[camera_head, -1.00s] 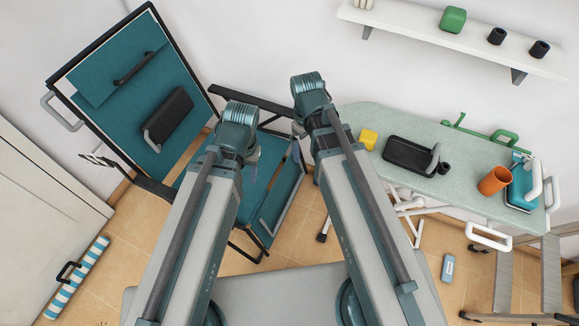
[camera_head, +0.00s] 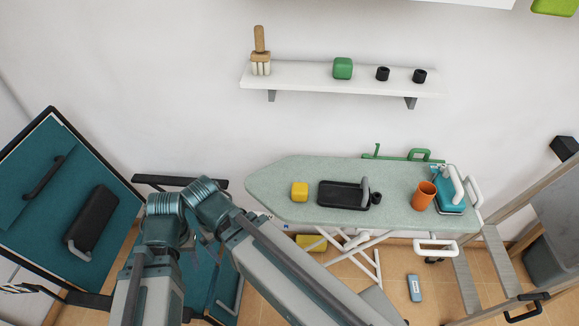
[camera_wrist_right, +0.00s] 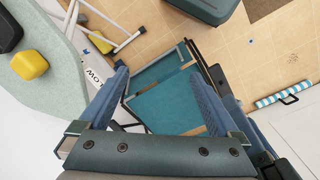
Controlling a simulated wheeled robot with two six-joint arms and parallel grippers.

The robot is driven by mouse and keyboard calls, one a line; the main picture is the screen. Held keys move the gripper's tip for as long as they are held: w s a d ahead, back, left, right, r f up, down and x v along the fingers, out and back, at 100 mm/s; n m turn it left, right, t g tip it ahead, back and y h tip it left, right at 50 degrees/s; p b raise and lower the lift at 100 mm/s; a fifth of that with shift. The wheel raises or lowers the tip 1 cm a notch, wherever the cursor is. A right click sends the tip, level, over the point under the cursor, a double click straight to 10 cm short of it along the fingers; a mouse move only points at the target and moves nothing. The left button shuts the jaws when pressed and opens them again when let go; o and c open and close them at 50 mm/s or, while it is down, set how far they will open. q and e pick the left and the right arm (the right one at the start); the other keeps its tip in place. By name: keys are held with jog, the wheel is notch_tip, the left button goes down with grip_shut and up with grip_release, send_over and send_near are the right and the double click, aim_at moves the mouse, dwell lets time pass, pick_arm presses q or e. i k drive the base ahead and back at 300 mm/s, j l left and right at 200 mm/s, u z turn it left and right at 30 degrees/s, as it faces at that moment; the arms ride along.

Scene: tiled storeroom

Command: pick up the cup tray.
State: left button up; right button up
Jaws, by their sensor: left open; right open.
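The cup tray, a black shallow tray (camera_head: 335,195) with a grey upright handle, lies flat on the ironing board (camera_head: 290,210); a small black cup (camera_head: 376,198) stands at its right end. A black corner (camera_wrist_right: 8,32), likely the tray, shows at the left edge of the right wrist view. My left gripper (camera_head: 190,243) is mostly hidden by my arms, low and left of the board, well apart from the tray. My right gripper (camera_wrist_right: 160,85) is open and empty, with both fingers spread over the teal chair.
A yellow block (camera_head: 299,191) sits left of the tray; an orange cup (camera_head: 424,196) and a teal iron (camera_head: 449,200) stand to its right. A teal folding chair (camera_head: 70,210) is at the left. A wall shelf (camera_head: 330,82) hangs above. A wooden ladder (camera_head: 490,268) stands at the right.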

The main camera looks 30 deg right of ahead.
aim_at(349, 197)
jog(key=z, duration=0.4)
jog(key=k+j+z, duration=0.1)
jog(key=z, duration=0.65)
jog(key=k+z, duration=0.15)
jog(key=z, duration=0.25)
jog(key=l, duration=1.25)
